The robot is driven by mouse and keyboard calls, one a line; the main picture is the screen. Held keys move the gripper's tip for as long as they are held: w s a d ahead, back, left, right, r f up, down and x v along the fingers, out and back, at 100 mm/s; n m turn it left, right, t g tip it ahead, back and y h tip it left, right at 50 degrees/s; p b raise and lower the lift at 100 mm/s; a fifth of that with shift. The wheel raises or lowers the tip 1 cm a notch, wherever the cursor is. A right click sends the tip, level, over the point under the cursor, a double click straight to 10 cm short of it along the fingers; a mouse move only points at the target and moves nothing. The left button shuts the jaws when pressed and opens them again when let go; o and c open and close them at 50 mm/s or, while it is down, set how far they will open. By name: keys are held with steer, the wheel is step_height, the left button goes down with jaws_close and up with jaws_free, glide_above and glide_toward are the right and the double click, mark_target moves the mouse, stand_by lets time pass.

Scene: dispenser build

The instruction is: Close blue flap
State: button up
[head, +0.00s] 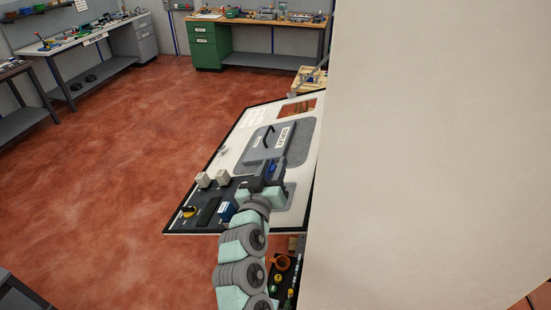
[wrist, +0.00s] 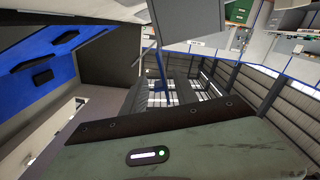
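A white board with a black border (head: 237,152) carries a grey dispenser plate (head: 300,131). A small blue piece (head: 271,168) shows at my gripper (head: 270,178), at the near end of the plate; it may be the blue flap, mostly hidden by the gripper. In the wrist view a large blue surface (wrist: 75,45) with dark shapes on it fills the upper left, close to the camera. I cannot tell how far the flap is open, or whether the gripper touches it. The fingers are too small and dark to tell open from shut.
A dark control strip with a yellow-and-black knob (head: 189,211), pale blocks (head: 222,176) and a blue box (head: 227,210) lies left of my arm. A large pale surface (head: 435,150) blocks the right side.

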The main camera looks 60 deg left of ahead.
steer(key=shift+x, duration=1.3)
steer(key=shift+c, duration=0.4)
jaws_close()
